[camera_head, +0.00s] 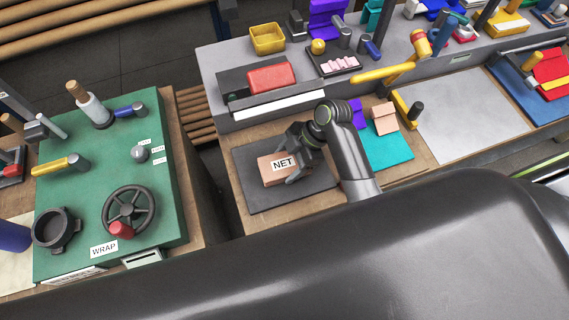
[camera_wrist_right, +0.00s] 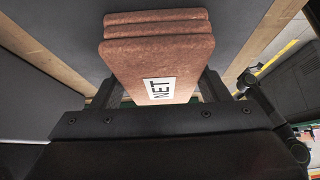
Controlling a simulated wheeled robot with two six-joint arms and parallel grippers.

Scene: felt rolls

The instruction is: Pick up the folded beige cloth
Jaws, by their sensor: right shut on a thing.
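The folded beige cloth (camera_head: 267,171) is a layered pinkish-beige block with a white label reading NET. In the head view it is at the dark grey mat (camera_head: 250,197) on the wooden bench. My right gripper (camera_head: 291,165) reaches it from the right, with its fingers around it. In the right wrist view the cloth (camera_wrist_right: 158,50) shows its stacked layers and label, between the two fingers of the right gripper (camera_wrist_right: 157,92). The right gripper is shut on it. I cannot tell whether the cloth touches the mat. My left gripper is not in view.
A teal mat (camera_head: 386,150) with another beige folded piece (camera_head: 384,118) lies right of my arm. Behind stands a grey raised shelf with a red block (camera_head: 271,78) in a tray. A green panel (camera_head: 75,200) with a handwheel (camera_head: 129,209) stands left, across a gap.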

